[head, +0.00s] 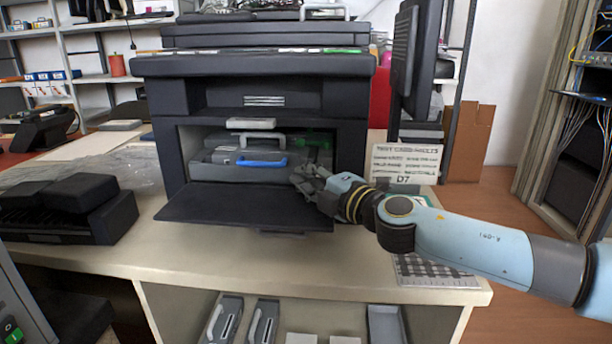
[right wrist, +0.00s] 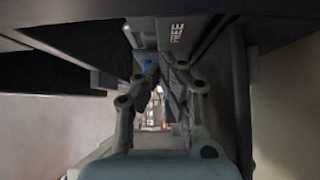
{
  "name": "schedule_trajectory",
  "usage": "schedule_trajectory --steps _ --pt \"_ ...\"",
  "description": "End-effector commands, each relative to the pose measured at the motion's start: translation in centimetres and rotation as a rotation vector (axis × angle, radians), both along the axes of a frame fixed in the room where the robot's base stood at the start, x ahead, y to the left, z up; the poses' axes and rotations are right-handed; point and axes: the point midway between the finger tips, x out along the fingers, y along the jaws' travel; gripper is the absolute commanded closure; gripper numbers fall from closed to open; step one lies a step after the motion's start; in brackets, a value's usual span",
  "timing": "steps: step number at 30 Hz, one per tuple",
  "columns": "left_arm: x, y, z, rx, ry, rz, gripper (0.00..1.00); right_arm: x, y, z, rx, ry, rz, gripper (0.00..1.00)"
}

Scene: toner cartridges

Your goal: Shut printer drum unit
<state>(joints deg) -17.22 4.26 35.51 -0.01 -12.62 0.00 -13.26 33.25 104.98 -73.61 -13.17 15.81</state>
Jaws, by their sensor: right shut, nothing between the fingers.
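The dark printer (head: 265,68) stands on the counter in the head view, with its front flap (head: 240,207) folded down. In its opening sits the grey drum unit (head: 225,171), with a blue handle (head: 262,162) on its front. How far it stands out of the bay I cannot tell. My right gripper (head: 303,178) is shut and empty at the right side of the opening, above the flap and just right of the drum unit. Contact is unclear. In the right wrist view the closed fingers (right wrist: 158,82) point in under dark printer parts. My left gripper is out of view.
A sign (head: 403,163) stands on the counter right of the printer, below a dark monitor (head: 418,58). A dark device (head: 68,208) and clear plastic wrap lie at left. Grey cartridges (head: 224,320) lie on the shelf below. The counter front is mostly clear.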

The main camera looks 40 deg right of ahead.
Motion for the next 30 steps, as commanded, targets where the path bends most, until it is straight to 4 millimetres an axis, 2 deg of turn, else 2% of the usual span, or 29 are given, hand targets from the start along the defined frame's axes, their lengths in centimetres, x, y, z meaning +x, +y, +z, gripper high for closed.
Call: schedule_trajectory --steps 10,19,30 --pt "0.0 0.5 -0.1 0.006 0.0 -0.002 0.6 0.2 -0.2 0.0 0.0 -0.001 0.0 1.0" --pt "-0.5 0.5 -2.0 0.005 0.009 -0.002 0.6 3.1 -3.6 -0.2 -0.002 0.0 0.0 1.0" --pt "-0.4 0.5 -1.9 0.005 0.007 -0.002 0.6 3.3 -4.0 0.2 -0.002 -0.004 -0.005 1.0"
